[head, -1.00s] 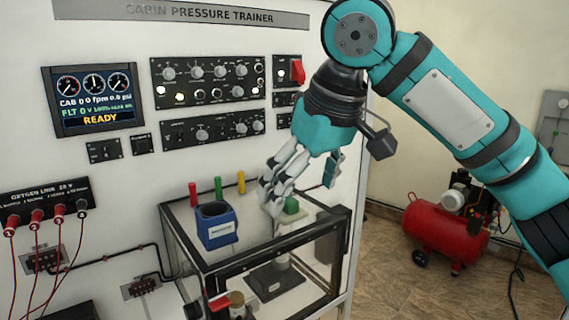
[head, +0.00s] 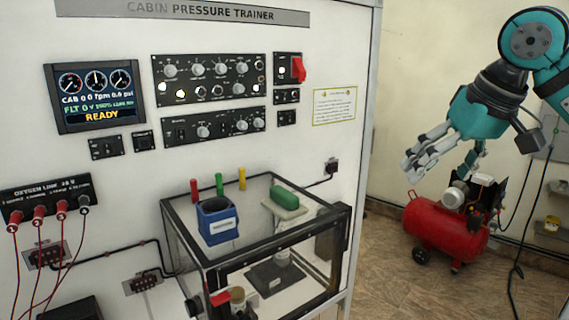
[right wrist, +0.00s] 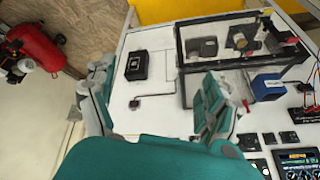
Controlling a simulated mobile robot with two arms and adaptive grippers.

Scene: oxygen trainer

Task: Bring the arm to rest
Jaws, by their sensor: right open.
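My right gripper (head: 440,155) is open and empty. It hangs in the air to the right of the trainer panel (head: 345,60), in front of the wall and above the red compressor. In the right wrist view its two fingers (right wrist: 160,105) are spread apart with nothing between them. My right arm comes in from the upper right of the head view. A green object (head: 285,196) lies on a pale block at the clear-sided box, well apart from the gripper. My left gripper is in neither view.
A clear box with a black frame (head: 262,243) juts out from the panel. A blue holder (head: 216,222) and several coloured pegs stand by its top. The red compressor (head: 445,232) stands on the floor. A red switch (head: 298,69) is on the panel. Open floor lies between box and compressor.

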